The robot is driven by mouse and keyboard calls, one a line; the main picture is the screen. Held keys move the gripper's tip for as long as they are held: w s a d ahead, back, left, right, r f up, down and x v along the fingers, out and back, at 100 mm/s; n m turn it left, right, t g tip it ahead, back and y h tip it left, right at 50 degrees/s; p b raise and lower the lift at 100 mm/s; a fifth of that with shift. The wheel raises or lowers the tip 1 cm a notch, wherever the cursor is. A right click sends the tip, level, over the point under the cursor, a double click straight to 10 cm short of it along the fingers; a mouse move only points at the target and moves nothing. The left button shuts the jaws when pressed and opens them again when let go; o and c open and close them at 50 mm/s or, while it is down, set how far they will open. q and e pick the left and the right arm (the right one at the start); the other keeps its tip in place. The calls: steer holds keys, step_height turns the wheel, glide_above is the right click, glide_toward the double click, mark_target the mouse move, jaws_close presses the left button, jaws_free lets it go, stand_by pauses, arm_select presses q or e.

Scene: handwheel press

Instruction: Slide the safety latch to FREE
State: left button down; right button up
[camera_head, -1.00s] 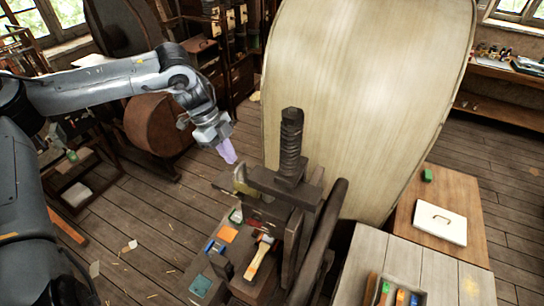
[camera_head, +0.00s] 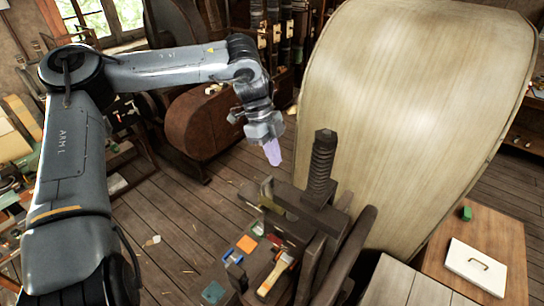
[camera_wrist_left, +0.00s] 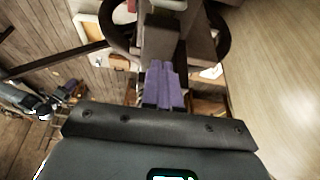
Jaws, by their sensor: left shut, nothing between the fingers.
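The handwheel press stands at the centre of the head view, with a dark upright threaded screw (camera_head: 322,165) and a dark crossbeam (camera_head: 297,203). A small yellowish piece (camera_head: 267,203) shows at the beam's left end; I cannot tell whether it is the safety latch. No FREE marking is readable. My left gripper (camera_head: 274,162) points down with purple fingers shut and empty, above and behind the beam's left end, apparently apart from it. In the left wrist view the shut fingers (camera_wrist_left: 163,82) line up with the dark press parts. My right gripper is not in view.
A large pale curved panel (camera_head: 420,120) stands right behind the press. A white board (camera_head: 477,266) lies on a wooden table at the right.

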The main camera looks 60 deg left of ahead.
mark_target(285, 190)
arm_select(q)
steer(key=b+x, duration=0.4)
steer(key=x, duration=0.5)
steer(key=shift+a+b, duration=0.1)
steer(key=shift+b, duration=0.3)
steer(key=a, duration=0.1)
steer(key=s+a, duration=0.1)
steer(key=shift+s+a+r+p, duration=0.1)
steer(key=shift+s+a+p, duration=0.1)
steer(key=shift+a+p, duration=0.15)
steer(key=shift+s+a, duration=0.2)
steer(key=shift+a, duration=0.2)
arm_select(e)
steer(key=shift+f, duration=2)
arm_select(q)
steer(key=shift+a, duration=0.1)
